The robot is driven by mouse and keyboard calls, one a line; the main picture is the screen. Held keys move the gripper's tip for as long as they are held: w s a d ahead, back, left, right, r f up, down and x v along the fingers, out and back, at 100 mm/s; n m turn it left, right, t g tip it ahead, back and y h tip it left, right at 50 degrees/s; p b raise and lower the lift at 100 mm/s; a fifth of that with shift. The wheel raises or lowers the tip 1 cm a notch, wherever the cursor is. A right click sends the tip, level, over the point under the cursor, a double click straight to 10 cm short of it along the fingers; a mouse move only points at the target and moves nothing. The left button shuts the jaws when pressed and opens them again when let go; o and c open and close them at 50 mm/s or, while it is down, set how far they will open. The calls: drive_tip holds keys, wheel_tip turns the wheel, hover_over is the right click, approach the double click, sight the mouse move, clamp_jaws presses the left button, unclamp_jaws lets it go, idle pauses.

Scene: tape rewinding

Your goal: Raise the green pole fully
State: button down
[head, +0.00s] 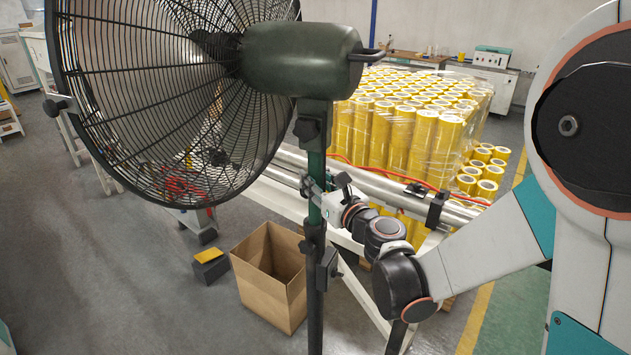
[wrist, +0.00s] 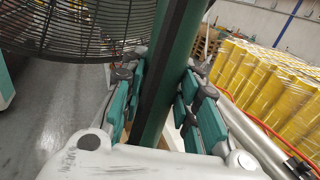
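The green pole (head: 316,165) stands upright under the big black fan (head: 180,95) and its dark green motor housing (head: 300,58). Its lower end goes into a darker lower post (head: 316,300) with a clamp knob (head: 329,268) on its side. My gripper (head: 314,194) is at the pole below the fan mount, reaching in from the right. In the wrist view the green pole (wrist: 180,65) runs between the teal-padded fingers (wrist: 160,95), which look closed against both its sides. The exact contact is partly hidden.
An open cardboard box (head: 268,275) stands on the floor left of the post. A metal roller frame (head: 390,190) lies close behind my wrist. Wrapped yellow tape rolls (head: 405,125) are stacked beyond. The floor at left is largely clear.

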wheel_tip(320, 180, up, 12)
drive_tip(key=p, duration=0.7)
drive_tip(key=c, duration=1.2)
unclamp_jaws()
drive_tip(key=v, duration=1.2)
drive_tip(key=shift+f, duration=0.1)
